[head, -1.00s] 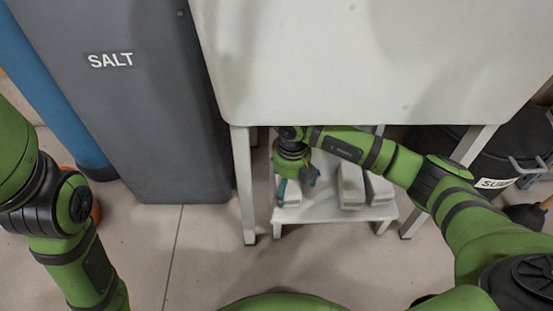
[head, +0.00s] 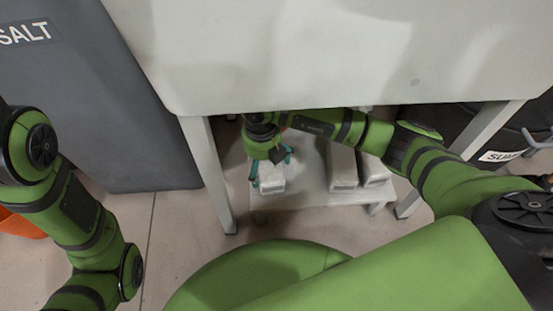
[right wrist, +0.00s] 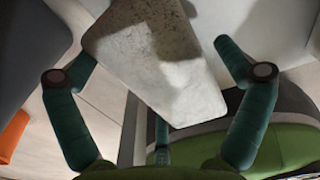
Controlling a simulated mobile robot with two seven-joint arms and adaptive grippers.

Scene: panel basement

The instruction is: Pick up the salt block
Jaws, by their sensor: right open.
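A pale block (head: 271,185), likely the salt block, lies on the left part of a low white shelf (head: 318,200) under a table. My right gripper (head: 271,168) reaches in under the tabletop and is over this block, with its teal fingers apart. In the right wrist view the same mottled grey-white block (right wrist: 160,60) lies between the two open fingers, tilted in the picture. Gaps show between its sides and the fingers, so it is not clasped. My left arm shows at the left of the head view, but its gripper is out of the picture.
Two more pale blocks, one (head: 342,168) and another (head: 374,171), stand to the right on the shelf. The white tabletop (head: 330,60) hangs above, with a leg (head: 208,170) left of the shelf. A grey SALT bin (head: 90,100) and a black bin (head: 520,125) flank the table.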

